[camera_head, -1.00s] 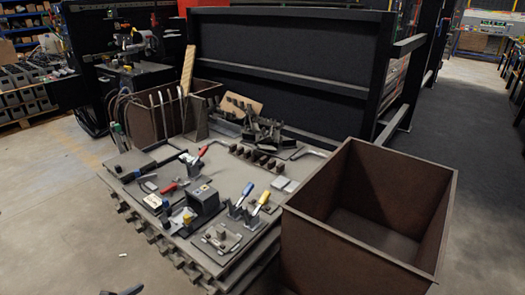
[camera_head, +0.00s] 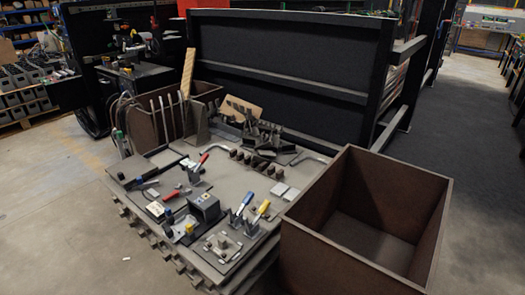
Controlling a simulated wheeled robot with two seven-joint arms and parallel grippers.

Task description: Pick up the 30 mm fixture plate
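A work table (camera_head: 228,183) with a grey top stands in the middle of the view, covered with tools and fixtures. A flat plate with small blocks on it (camera_head: 222,246) lies at the table's front corner. Other flat pieces include two small light plates (camera_head: 280,188) near the right side and a dark plate at the left end (camera_head: 128,168). I cannot tell from their looks which one is the 30 mm fixture plate. Neither of my grippers is in view.
A large open brown bin (camera_head: 300,248) stands against the table's right front side, and looks empty. A smaller brown bin (camera_head: 145,128) holding rods is at the back left. Toggle clamps with blue (camera_head: 243,203) and yellow (camera_head: 262,208) handles stand upright.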

